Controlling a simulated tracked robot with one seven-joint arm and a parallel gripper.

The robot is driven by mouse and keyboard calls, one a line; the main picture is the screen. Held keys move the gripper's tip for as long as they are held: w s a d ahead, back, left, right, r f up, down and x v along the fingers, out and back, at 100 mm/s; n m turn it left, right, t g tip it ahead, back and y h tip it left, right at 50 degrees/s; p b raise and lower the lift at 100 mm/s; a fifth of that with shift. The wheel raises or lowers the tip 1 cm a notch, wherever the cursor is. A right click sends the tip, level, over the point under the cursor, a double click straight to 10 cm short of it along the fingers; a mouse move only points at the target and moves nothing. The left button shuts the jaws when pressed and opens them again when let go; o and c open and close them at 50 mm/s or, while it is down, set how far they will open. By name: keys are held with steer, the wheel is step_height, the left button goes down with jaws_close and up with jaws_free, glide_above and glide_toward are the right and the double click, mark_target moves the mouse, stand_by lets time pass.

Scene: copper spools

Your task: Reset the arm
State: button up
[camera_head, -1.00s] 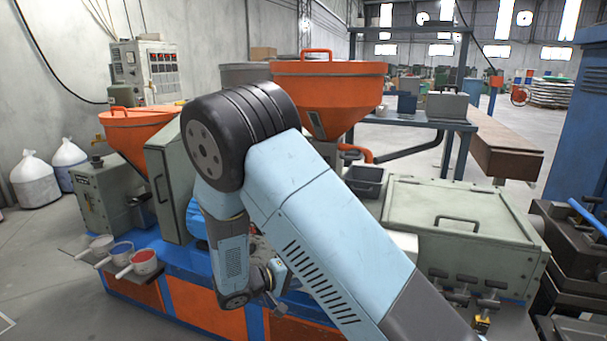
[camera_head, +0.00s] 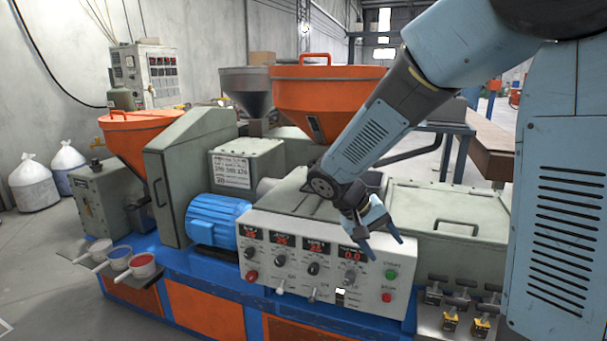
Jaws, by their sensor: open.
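My gripper (camera_head: 383,250) is in the middle of the head view, at the end of my light blue arm, which comes in from the upper right. Its two blue fingers are apart, with nothing between them.
The blue and orange machine base (camera_head: 228,312) fills the foreground. A blue motor (camera_head: 217,220), an orange hopper (camera_head: 325,95) and a grey lidded box (camera_head: 450,210) stand around the panel. Cups of powder (camera_head: 142,262) sit on a ledge at left. Open floor (camera_head: 40,285) lies at far left.

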steer(key=s+d+r+t+y, duration=0.2)
steer(key=s+d+r+y, duration=0.1)
steer(key=s+r, duration=0.3)
steer(key=s+d+r+m+t+y, duration=0.1)
steer(key=s+d+r+t+y, duration=0.2)
steer(key=s+r, duration=0.3)
steer(key=shift+s+r+y, duration=0.3)
steer(key=shift+s+y, duration=0.2)
steer(key=shift+s, duration=1.75)
steer(key=shift+c, duration=0.2)
